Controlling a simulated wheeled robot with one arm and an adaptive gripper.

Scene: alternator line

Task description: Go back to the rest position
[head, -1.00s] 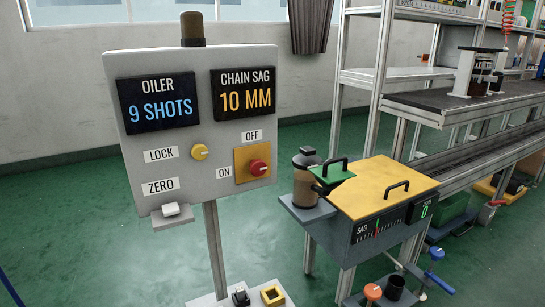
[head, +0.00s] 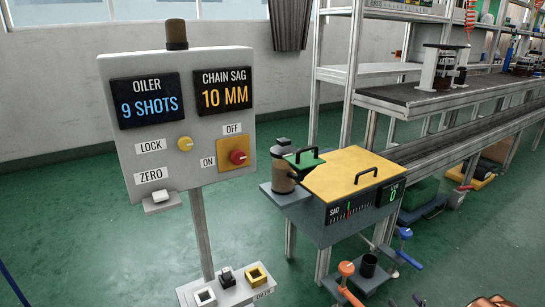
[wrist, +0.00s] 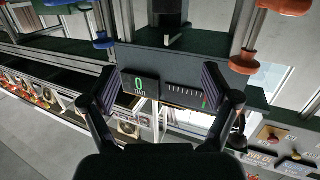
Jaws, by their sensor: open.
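My gripper (wrist: 160,95) shows in the wrist view with its two dark fingers spread wide and nothing between them. Beyond the fingers is the grey sag gauge box with its green 0 display (wrist: 139,85) and tick scale (wrist: 187,93). The wrist picture looks upside down. The head view does not clearly show the gripper. There the sag gauge box (head: 325,222) carries a yellow lid (head: 350,172) with a black handle. A green lid piece and a brown canister (head: 283,172) are at its left.
The control panel (head: 205,170) reads 9 shots and 10 mm. Its foot (head: 238,290) holds small switches. Orange-topped (head: 347,268) and blue-topped (head: 405,233) handles and a black cup (head: 368,264) stand below the gauge. A workbench (head: 430,100) runs right. Green floor (head: 80,230) is open at left.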

